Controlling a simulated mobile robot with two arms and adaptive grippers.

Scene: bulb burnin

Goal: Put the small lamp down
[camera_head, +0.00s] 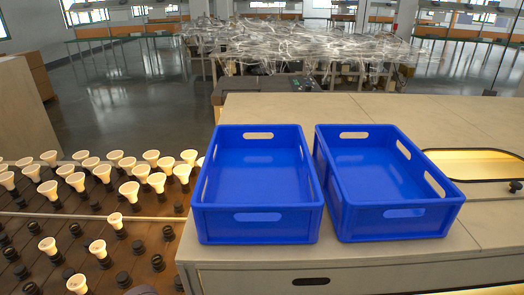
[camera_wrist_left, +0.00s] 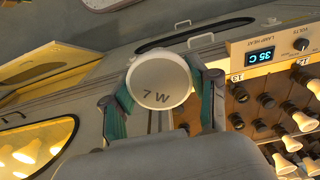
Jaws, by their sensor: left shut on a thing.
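The small lamp (camera_wrist_left: 160,84) fills the middle of the left wrist view, its round pale face marked "7 W" turned to the camera. My left gripper (camera_wrist_left: 161,100) is shut on it, a teal finger pad on each side. The lamp's base is hidden behind its face. I cannot make out the held lamp or my left gripper in the head view. Two blue crates (camera_head: 256,229) (camera_head: 395,222) stand side by side on the bench; both look empty. My right gripper is in neither view.
A rack (camera_head: 205,262) at the left holds several glowing lamps and dark sockets. The pale bench top (camera_head: 300,108) behind the crates is clear.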

